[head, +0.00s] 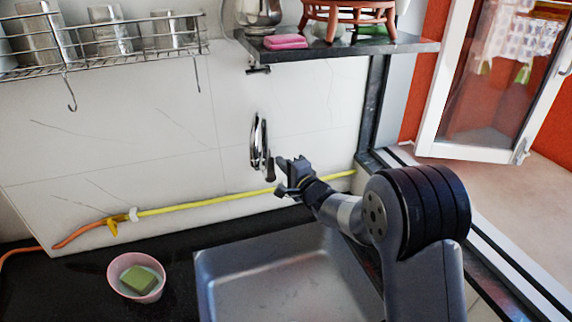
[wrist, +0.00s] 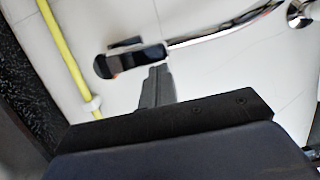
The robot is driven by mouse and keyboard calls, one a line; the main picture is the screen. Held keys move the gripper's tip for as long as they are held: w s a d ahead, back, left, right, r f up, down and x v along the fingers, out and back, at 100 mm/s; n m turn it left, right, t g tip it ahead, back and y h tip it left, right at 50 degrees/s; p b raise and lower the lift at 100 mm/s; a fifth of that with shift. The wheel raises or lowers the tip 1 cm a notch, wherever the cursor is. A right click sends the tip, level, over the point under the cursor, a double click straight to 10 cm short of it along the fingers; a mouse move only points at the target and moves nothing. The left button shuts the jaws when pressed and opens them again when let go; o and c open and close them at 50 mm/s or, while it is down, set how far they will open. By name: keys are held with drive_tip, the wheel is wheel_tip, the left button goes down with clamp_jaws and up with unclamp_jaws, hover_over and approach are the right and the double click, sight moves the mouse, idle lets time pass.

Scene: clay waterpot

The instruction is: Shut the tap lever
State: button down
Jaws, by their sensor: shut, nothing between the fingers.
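The chrome tap (head: 258,148) is mounted on the white tiled wall above the sink. In the wrist view the tap (wrist: 205,40) runs from a round wall fitting at upper right to a dark, shiny end piece (wrist: 128,62) at left. A short bar sits just above that end; which part is the lever I cannot tell for sure. My gripper (head: 281,165) is just right of the tap in the head view. Its fingers (wrist: 157,72) are together and empty, with the tips close below the end piece. Whether they touch it I cannot tell.
A yellow hose (head: 215,203) runs along the wall below the tap. The grey sink (head: 275,275) is beneath, with a pink bowl (head: 117,267) holding green soap at left. A dark shelf (head: 345,47) is above, a wire rack (head: 110,55) at upper left, an open window at right.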

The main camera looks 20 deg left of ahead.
drive_tip(key=shift+s+a, duration=0.1)
drive_tip(key=shift+s, duration=0.1)
drive_tip(key=b+v, duration=0.2)
drive_tip(key=v, duration=0.8)
drive_tip(key=shift+d, duration=0.45)
drive_tip(key=p+x, duration=0.1)
drive_tip(key=x, duration=0.8)
drive_tip(key=shift+a+p, duration=0.3)
drive_tip(key=shift+a, duration=0.05)
drive_tip(key=shift+d, duration=0.1)
